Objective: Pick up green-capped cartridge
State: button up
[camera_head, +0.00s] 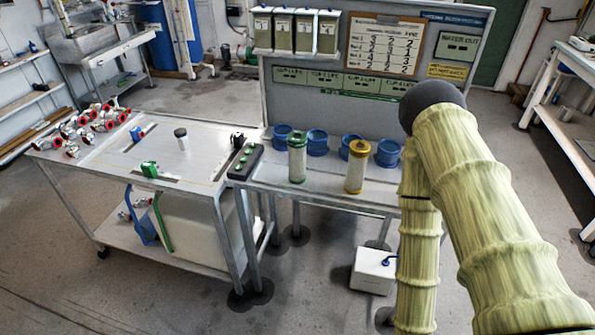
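The green-capped cartridge (297,160) is a pale cylinder with green ends. It stands upright on the grey bench (270,178), in front of the blue ring-shaped holders. A similar yellow-capped cartridge (356,169) stands upright just to its right. My arm fills the right side of the view, bending at a dark elbow and running down out of the bottom edge. My gripper is not in view, so its state and its place relative to the cartridge are hidden.
Several blue holders (317,142) line the bench behind the cartridges. A panel (330,105) with labels and a board rises behind. A black box with green buttons (245,161) sits left of the green-capped cartridge. A cart (195,150) adjoins on the left. A white container (373,271) is on the floor.

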aim_at(296, 140)
jog(key=k, duration=0.2)
jog(key=u, duration=1.8)
jog(key=i, duration=0.9)
jog(key=z, duration=1.75)
